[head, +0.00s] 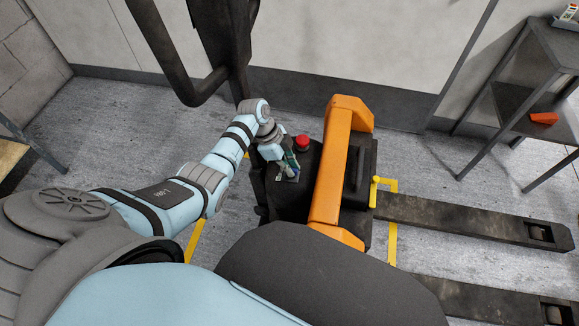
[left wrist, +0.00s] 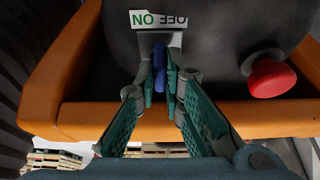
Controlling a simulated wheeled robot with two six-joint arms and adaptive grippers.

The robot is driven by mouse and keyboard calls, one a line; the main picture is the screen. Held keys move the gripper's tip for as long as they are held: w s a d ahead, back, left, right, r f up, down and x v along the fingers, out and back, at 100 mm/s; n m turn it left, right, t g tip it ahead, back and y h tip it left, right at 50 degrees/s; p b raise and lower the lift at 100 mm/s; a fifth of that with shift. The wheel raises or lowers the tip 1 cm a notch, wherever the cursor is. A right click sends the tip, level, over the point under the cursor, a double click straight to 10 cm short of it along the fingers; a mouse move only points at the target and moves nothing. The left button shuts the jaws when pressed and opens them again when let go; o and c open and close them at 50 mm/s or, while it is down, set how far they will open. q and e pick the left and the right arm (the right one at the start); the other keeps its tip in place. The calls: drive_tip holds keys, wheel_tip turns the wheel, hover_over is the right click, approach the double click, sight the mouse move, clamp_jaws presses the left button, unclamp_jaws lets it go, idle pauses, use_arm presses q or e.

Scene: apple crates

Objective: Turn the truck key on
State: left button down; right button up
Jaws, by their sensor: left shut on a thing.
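The truck (head: 332,170) is a pallet truck with an orange bar and a dark housing, in the middle of the head view. Its blue key (left wrist: 159,62) shows in the left wrist view, just below a label (left wrist: 158,19) that appears upside down, with green ON at left and OFF at right. My left gripper (head: 289,168) reaches down to the dark housing, and in the left wrist view its green fingers (left wrist: 159,80) are shut on the key, one on each side. The key's turn angle is hard to tell. My right gripper is in neither view.
A red mushroom button (head: 302,142) sits close beside the left gripper; it also shows in the left wrist view (left wrist: 271,76). The truck's dark handle (head: 235,60) rises behind. Forks (head: 465,220) extend right. A grey shelf (head: 540,85) stands at the upper right.

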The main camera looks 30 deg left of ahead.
use_arm(q)
drive_tip(key=c, duration=1.7)
unclamp_jaws()
